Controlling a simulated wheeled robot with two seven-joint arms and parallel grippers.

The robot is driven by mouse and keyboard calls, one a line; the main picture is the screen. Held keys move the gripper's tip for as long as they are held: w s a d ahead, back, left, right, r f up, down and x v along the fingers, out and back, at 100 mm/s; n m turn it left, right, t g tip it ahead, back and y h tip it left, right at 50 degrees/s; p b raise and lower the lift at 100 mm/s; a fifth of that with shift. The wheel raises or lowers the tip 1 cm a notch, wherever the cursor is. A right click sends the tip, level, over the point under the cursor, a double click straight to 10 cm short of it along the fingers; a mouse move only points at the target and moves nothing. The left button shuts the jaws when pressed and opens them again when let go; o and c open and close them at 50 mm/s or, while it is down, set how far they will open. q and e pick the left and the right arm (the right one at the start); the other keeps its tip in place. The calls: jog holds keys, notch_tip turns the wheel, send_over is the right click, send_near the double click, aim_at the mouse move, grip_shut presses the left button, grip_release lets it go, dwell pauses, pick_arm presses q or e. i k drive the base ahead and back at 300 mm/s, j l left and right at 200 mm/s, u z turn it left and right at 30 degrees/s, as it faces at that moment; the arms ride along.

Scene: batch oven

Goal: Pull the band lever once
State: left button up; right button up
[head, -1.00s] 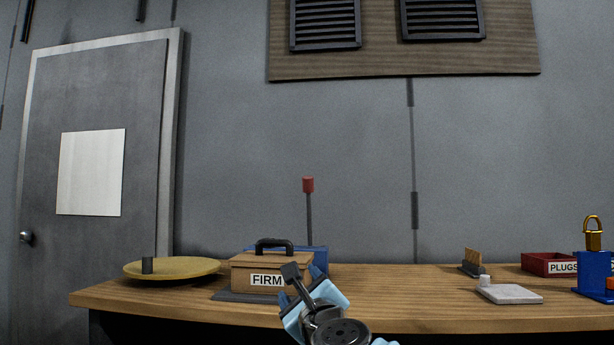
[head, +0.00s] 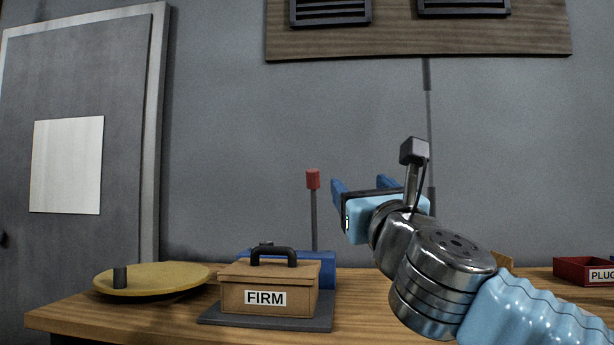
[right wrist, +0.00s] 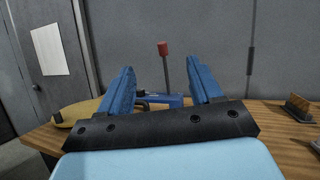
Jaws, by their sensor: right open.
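The band lever is a thin dark upright rod with a red knob (head: 312,179), rising from a blue base (head: 328,268) behind a brown box on the table. In the right wrist view the red knob (right wrist: 163,48) and rod stand between my two fingers, farther off, with the blue base (right wrist: 165,100) below. My right gripper (head: 362,186) is open and empty, raised above the table just right of the knob in the head view, not touching it. My left gripper is not in view.
The box labelled FIRM (head: 266,288), with a black handle, stands on a dark mat before the lever base. A yellow round dish (head: 170,280) is at left. A red PLUGS bin (head: 580,270) is at right. A wooden panel with vents (head: 400,40) hangs on the wall.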

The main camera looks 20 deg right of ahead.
aim_at(313, 175)
jog(key=i+l, duration=0.2)
jog(key=i, duration=0.25)
jog(key=i+l, duration=0.2)
jog(key=i, duration=0.3)
